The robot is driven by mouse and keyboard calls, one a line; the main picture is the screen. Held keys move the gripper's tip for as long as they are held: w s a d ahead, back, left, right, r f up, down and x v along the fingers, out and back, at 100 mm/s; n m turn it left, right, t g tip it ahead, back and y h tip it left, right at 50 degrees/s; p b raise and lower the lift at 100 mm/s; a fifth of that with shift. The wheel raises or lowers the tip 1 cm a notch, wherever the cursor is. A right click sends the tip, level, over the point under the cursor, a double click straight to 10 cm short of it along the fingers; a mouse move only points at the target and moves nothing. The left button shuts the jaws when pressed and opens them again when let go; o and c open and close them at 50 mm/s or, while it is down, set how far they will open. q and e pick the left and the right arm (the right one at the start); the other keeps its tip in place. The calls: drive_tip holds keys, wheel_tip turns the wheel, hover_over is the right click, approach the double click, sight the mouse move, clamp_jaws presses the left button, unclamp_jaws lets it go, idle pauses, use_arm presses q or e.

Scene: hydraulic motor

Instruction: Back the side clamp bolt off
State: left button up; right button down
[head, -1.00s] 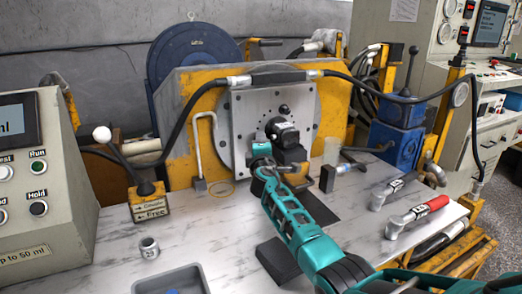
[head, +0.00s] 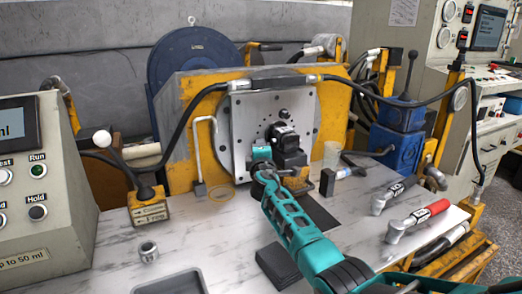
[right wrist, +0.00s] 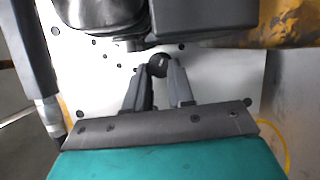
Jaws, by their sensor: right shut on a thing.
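The dark hydraulic motor (head: 288,148) sits on the grey mounting plate (head: 240,125) at the middle of the head view. Its black body also shows at the top of the right wrist view (right wrist: 195,20). My right gripper (right wrist: 159,75) is shut on the small round black head of the side clamp bolt (right wrist: 158,63), just below the motor body. In the head view my teal right arm reaches up to the motor's left side, and its fingertips and the bolt cannot be made out. My left gripper is not in view.
A black hose (head: 200,105) arches over the yellow stand (head: 178,160). A white-knobbed lever (head: 102,138) stands at left. A small metal socket (head: 148,251), a grey tray (head: 168,285) and a red-handled tool (head: 418,218) lie on the marble-look bench.

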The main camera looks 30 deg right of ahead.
drive_tip(key=n+b, duration=0.1)
drive_tip(key=b, duration=0.1)
drive_tip(key=n+t+b, duration=0.1)
drive_tip(key=b, duration=0.1)
drive_tip(key=n+b, duration=0.2)
drive_tip(key=shift+f+t, duration=0.25)
drive_tip(key=shift+t, duration=0.05)
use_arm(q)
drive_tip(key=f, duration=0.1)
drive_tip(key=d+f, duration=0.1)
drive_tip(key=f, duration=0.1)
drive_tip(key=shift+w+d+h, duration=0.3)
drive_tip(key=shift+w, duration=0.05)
use_arm(e)
drive_tip(key=c, duration=1)
unclamp_jaws()
drive_tip(key=shift+o, duration=0.2)
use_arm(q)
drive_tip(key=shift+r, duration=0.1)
use_arm(e)
drive_tip(key=shift+s, duration=0.1)
